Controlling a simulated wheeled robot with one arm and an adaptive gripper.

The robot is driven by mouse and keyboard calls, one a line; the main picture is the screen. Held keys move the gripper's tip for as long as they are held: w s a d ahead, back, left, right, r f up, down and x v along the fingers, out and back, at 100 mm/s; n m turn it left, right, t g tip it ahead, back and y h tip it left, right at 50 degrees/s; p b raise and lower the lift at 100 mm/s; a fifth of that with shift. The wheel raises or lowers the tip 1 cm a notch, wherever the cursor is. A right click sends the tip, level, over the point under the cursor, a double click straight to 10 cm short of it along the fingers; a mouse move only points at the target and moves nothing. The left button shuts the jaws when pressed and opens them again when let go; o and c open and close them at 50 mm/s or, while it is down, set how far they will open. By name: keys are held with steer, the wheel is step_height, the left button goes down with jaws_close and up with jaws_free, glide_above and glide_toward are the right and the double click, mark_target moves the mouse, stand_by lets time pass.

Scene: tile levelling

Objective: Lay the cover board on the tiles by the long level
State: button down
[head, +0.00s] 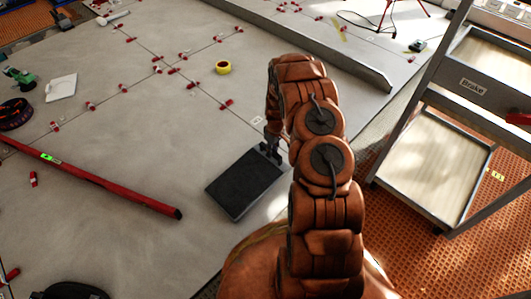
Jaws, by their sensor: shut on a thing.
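The dark, flat, rectangular cover board (243,187) is in the middle of the head view. My gripper (270,150) is shut on its upper right edge. The board is over or on the grey tiles (165,118); I cannot tell whether it touches them. The long red level (105,183) with a bright green vial lies on the tiles to the left. Its dark right end is a short way left of the board, with bare tile between. My arm covers the area to the right of the board.
Red levelling clips (227,104) stand along the tile joints. A yellow tape roll (222,68) lies beyond the board. A white sheet (61,88), a green tool (18,76) and a dark coil (14,114) lie at left. A shelved cart (462,120) stands at right.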

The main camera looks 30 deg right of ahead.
steer(key=shift+w+a+f, duration=0.1)
steer(key=shift+w+a, duration=0.15)
steer(key=shift+w, duration=0.35)
step_height(320, 180, down, 3)
steer(key=b, duration=0.2)
steer(key=shift+w+b, duration=0.1)
steer(key=shift+b, duration=0.25)
steer(key=shift+f, duration=0.25)
steer(key=shift+w+a, duration=0.1)
steer(key=c, duration=1)
jaws_free()
steer(key=shift+r, duration=0.1)
